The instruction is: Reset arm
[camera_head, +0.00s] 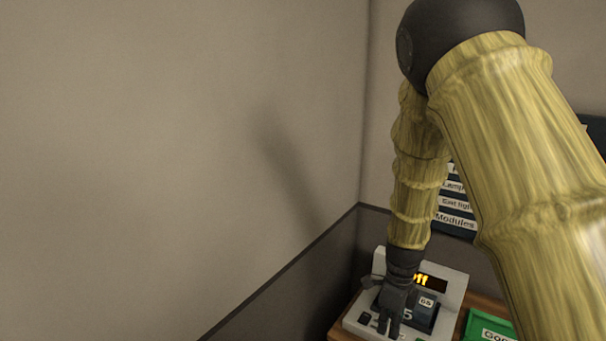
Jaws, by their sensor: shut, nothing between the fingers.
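My arm, with yellow wood-like links and a dark joint, comes in from the right and bends down toward the desk. My gripper (387,325) is dark grey and points down at its end. It is shut with nothing held. It is in front of a light grey fader console (452,283) and covers part of it; I cannot tell whether it touches. The console has an orange display (432,281) whose visible letters read "ff".
A green tray or card (488,325) with a partly cut-off label lies right of the console on a wooden surface (482,301). A dark board (455,219) with white labels hangs behind my arm, partly hidden. Plain walls stand left and behind; a dark low panel (300,275) runs along the left.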

